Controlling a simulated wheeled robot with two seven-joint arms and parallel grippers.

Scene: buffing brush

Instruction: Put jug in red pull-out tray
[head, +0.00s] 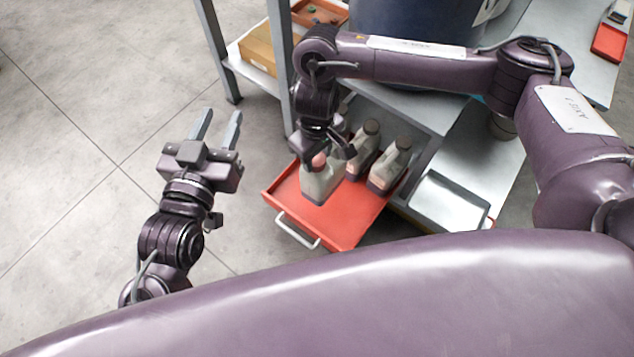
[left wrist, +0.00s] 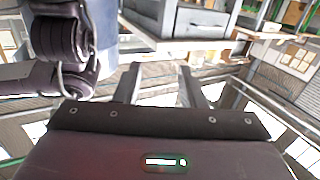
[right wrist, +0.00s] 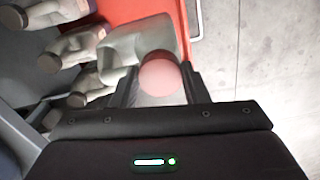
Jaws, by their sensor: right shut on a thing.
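The jug with a pink cap (head: 321,186) is grey with a dark lower band and stands upright over the front part of the red pull-out tray (head: 345,226). I cannot tell whether its base touches the tray. My right gripper (head: 326,156) is shut on this jug near its cap, pointing down; the right wrist view shows the pink cap (right wrist: 160,74) between the fingers. The tray is pulled out, with its metal handle at the front. My left gripper (head: 217,122) is open and empty over the floor, left of the tray; its spread fingers show in the left wrist view (left wrist: 158,86).
Other grey jugs with brown caps (head: 388,167) stand in the tray behind and to the right of the held jug. A large blue drum (head: 410,22) is on the bench above. A metal bin (head: 447,203) lies right of the tray. The floor at left is clear.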

